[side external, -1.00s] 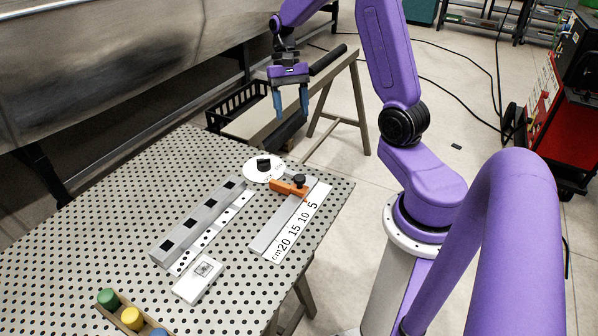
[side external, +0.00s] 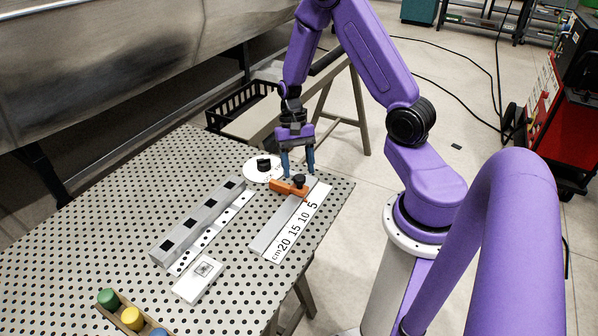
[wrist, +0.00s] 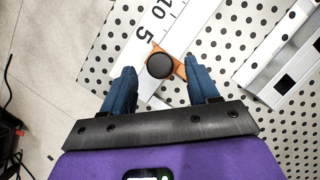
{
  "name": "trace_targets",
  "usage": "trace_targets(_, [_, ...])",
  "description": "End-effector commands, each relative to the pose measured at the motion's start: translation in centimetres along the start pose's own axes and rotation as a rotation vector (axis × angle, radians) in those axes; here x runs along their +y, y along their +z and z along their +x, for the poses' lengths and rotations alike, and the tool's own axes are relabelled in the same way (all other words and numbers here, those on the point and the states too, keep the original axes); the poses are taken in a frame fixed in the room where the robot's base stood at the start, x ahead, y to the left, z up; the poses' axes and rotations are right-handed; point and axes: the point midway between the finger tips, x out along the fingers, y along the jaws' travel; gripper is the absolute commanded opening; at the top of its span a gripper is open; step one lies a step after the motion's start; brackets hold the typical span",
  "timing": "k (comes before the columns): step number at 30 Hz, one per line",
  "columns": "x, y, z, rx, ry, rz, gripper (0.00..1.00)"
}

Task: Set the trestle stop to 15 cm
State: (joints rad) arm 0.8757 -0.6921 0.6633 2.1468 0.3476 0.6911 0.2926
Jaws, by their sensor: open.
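The trestle stop is an orange slider (side external: 288,189) with a black knob (side external: 299,181) on a grey rail (side external: 272,234). Beside the rail lies a white scale (side external: 305,220) marked in cm with 20, 15, 10 and 5. The stop sits near the 5 end. My gripper (side external: 297,163) is open and empty, pointing down just behind and above the knob. In the wrist view the knob (wrist: 160,65) shows ahead of and between the two blue fingers (wrist: 163,90), with the 5 and 10 marks nearby. I cannot tell whether a finger touches the stop.
A white dial with a black knob (side external: 263,168) is close left of my gripper. A long grey bar with black squares (side external: 198,222), a white card (side external: 199,281) and a tray of coloured pegs (side external: 130,318) share the perforated table (side external: 100,215). A black crate (side external: 240,105) stands behind.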

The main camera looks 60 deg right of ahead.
Motion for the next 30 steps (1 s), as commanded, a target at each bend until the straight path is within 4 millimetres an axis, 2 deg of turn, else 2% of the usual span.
trace_targets(6, [0.1, 0.0, 1.7, -0.001, 0.001, 0.000, 0.60])
trace_targets(16, [0.0, 0.0, 1.9, 0.001, 0.000, 0.001, 0.60])
trace_targets(21, [0.0, 0.0, 1.9, 0.001, 0.000, 0.000, 0.04])
trace_targets(22, [0.0, 0.0, 1.9, 0.001, 0.000, 0.000, 0.00])
trace_targets(26, [-0.1, 0.1, 1.9, 0.001, 0.000, 0.000, 0.00])
trace_targets(30, [-1.4, 1.2, 2.4, -0.001, 0.001, -0.005, 0.00])
